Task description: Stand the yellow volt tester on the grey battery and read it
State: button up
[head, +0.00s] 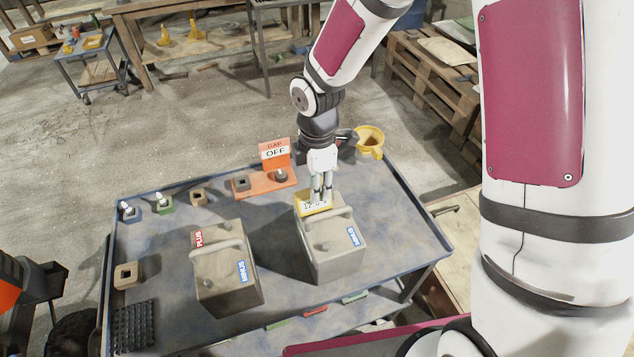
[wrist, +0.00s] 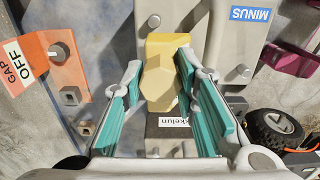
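The yellow volt tester (head: 301,209) is at the far end of the right-hand grey battery (head: 335,262), beside its carry handle. Dark characters like "12" show on its face in the head view, but fingers partly cover them. My gripper (head: 322,196) is over the tester, pointing down. The battery's blue MINUS label (head: 353,236) shows at the near right. The tester's lower end and its contact with the battery top are hidden.
A second grey battery (head: 224,280), marked PLUS and MINUS, stands left. An orange stand (head: 265,182) reading GAP OFF is behind. A yellow cup (head: 370,139) sits at the table's far right edge. Small blocks (head: 165,206) line the back left; a black mat (head: 134,326) lies front left.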

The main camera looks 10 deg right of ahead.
jog(key=o, duration=0.3)
jog(key=shift+o, duration=0.2)
jog(key=shift+r, duration=0.1)
notch_tip(320, 180, up, 12)
jog(key=s+d+r+m+t, duration=0.2)
jog(key=s+d+r+m, duration=0.4)
jog(key=s+r+m, duration=0.2)
jog(key=s+d+r+m+t, duration=0.3)
jog(key=s+d+r+m, duration=0.3)
jog(key=s+m, duration=0.4)
jog(key=shift+s+r+m+t, duration=0.3)
jog(key=shift+r+m, duration=0.6)
jog(key=shift+m, duration=0.2)
jog(key=shift+a, duration=0.15)
dwell(1.6)
